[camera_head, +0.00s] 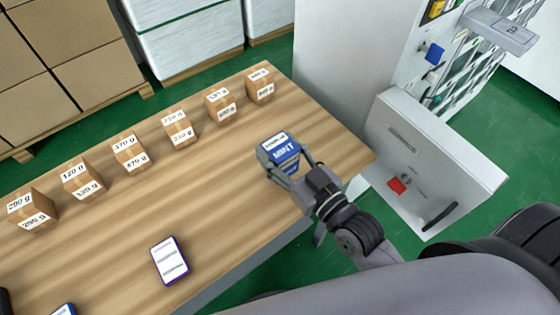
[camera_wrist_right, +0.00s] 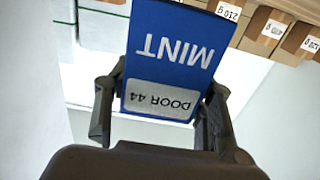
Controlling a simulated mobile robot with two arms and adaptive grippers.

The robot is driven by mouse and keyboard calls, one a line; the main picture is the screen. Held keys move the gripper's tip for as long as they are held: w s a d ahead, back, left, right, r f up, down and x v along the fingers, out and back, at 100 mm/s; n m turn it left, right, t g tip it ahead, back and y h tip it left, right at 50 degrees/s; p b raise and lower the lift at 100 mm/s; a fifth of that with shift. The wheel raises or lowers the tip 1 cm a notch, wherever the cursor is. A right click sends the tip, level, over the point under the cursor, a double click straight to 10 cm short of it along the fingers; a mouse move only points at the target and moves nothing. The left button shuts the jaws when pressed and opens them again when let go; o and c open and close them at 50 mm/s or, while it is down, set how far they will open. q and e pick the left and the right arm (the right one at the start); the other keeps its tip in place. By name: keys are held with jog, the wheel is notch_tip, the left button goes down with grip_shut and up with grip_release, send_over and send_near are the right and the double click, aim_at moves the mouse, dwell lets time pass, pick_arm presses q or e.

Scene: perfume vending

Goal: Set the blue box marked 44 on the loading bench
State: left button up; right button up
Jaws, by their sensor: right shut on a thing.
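The blue box marked 44 (camera_head: 286,152) is at the right end of the wooden loading bench (camera_head: 225,205). In the right wrist view the box (camera_wrist_right: 172,60) shows a blue face with "MINT" and a pale label with "DOOR 44", both upside down. My right gripper (camera_head: 290,170) is shut on the box, one finger on each side; it also shows in the right wrist view (camera_wrist_right: 160,105). I cannot tell whether the box touches the bench top or hangs just above it. My left gripper is not in view.
Several brown weight-marked cartons (camera_head: 178,128) stand in a row along the bench's far edge. A white machine with an open door (camera_head: 425,150) stands to the right. The bench's middle is clear.

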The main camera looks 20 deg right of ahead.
aim_at(289, 171)
jog(key=shift+f, duration=1.9)
jog(key=shift+b, duration=0.3)
jog(key=shift+f, duration=0.2)
jog(key=o, duration=1.2)
jog(key=shift+o, duration=0.2)
jog(key=shift+r, duration=0.25)
jog(key=b+v, duration=0.1)
jog(key=v, duration=1.1)
